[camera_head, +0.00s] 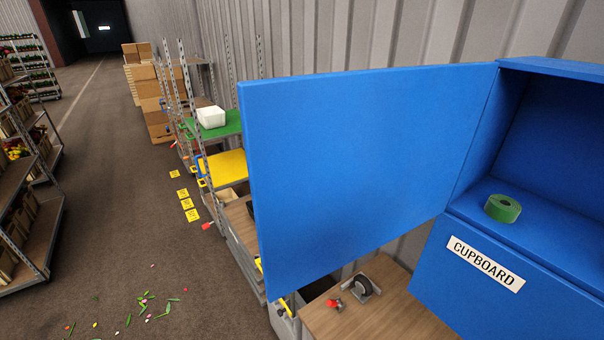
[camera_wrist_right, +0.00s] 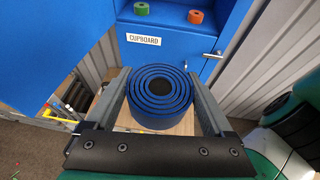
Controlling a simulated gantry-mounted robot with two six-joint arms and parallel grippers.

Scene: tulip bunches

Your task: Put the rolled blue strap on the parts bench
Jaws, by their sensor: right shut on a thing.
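The rolled blue strap (camera_wrist_right: 150,117), a dark blue coil with a dark hollow centre, shows in the right wrist view. My right gripper (camera_wrist_right: 159,76) is shut on it, one finger on each side. A wooden bench top (camera_head: 385,316) is at the bottom of the head view, below the cupboard door. A caster wheel (camera_head: 362,286) and a small red part (camera_head: 335,303) lie on it. Pale wood (camera_wrist_right: 187,124) also shows behind the strap in the right wrist view; the strap hides much of it. My left gripper is not in view.
The blue cupboard (camera_head: 455,258) stands open, its door (camera_head: 350,170) spreading left over the bench's back area. A green tape roll (camera_head: 502,208) is inside; an orange roll (camera_wrist_right: 196,16) shows in the wrist view. Shelves (camera_head: 222,165) stand left. Bare wood is clear in front of the caster.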

